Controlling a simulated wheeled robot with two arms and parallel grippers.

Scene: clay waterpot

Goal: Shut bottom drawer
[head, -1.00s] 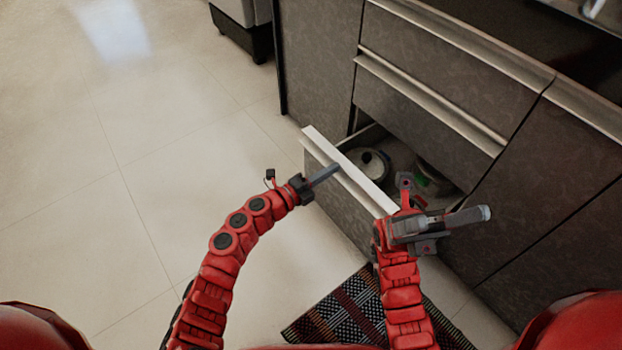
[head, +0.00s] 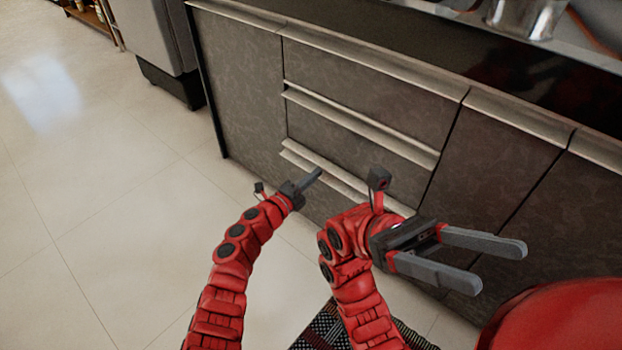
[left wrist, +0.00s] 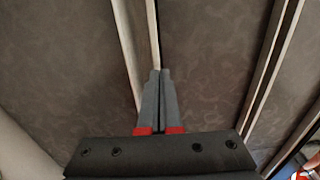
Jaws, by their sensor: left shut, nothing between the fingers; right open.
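The bottom drawer (head: 298,156) is the lowest one in the dark cabinet, with a pale strip along its top edge. It is in or almost in line with the drawers above, and its inside is out of sight. My left gripper (head: 317,172) is shut and empty, with its fingertips at the drawer's front near the pale strip. In the left wrist view the shut fingers (left wrist: 157,78) point at a pale strip (left wrist: 149,35); contact is hard to judge. My right gripper (head: 503,265) is open and empty, to the right in front of the cabinet.
The upper drawers (head: 365,85) look shut. A counter with a metal pot (head: 527,18) runs above at the top right. A patterned mat (head: 322,330) lies on the floor below my arms. The tiled floor (head: 90,190) at the left is clear.

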